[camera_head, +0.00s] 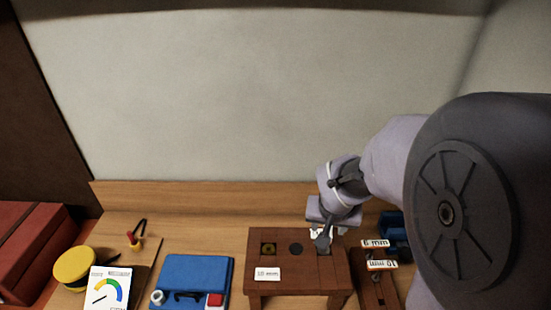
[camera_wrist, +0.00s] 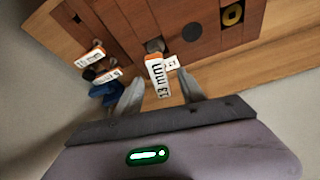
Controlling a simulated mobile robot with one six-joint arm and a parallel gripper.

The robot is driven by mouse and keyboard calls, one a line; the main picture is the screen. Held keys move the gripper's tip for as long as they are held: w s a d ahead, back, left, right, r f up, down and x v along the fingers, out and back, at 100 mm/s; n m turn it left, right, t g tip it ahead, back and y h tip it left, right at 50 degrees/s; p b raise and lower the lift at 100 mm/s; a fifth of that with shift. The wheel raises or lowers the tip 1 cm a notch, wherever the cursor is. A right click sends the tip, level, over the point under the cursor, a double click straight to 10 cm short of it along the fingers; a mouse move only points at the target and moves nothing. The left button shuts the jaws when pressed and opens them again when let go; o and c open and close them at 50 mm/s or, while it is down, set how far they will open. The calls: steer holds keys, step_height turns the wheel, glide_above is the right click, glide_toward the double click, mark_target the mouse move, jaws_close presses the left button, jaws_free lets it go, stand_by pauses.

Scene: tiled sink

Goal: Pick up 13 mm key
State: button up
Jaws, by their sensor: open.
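The 13 mm key shows in the wrist view as a white, orange-edged tag (camera_wrist: 157,78) reading "13 mm". Its upper end meets a round grey part at the brown wooden stand (camera_wrist: 205,40). My gripper (camera_wrist: 160,76) is open, with one finger on each side of the tag in the picture. I cannot tell whether either finger touches it. In the head view my gripper (camera_head: 323,238) is over the right part of the stand (camera_head: 295,262) and mostly hides the key.
Tags reading "6 mm" (camera_head: 375,243) and "10 mm" (camera_head: 382,265) are right of the stand, near a dark blue object (camera_head: 393,222). A blue case (camera_head: 190,275), a gauge card (camera_head: 108,288) and a yellow round object (camera_head: 74,266) are left. The wall (camera_head: 250,100) rises behind.

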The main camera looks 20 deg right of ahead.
steer(key=b+x, duration=0.1)
steer(key=x, duration=0.4)
steer(key=shift+w+d+f, duration=0.1)
steer(key=shift+w+f, duration=0.05)
steer(key=shift+w, duration=0.1)
jaws_close()
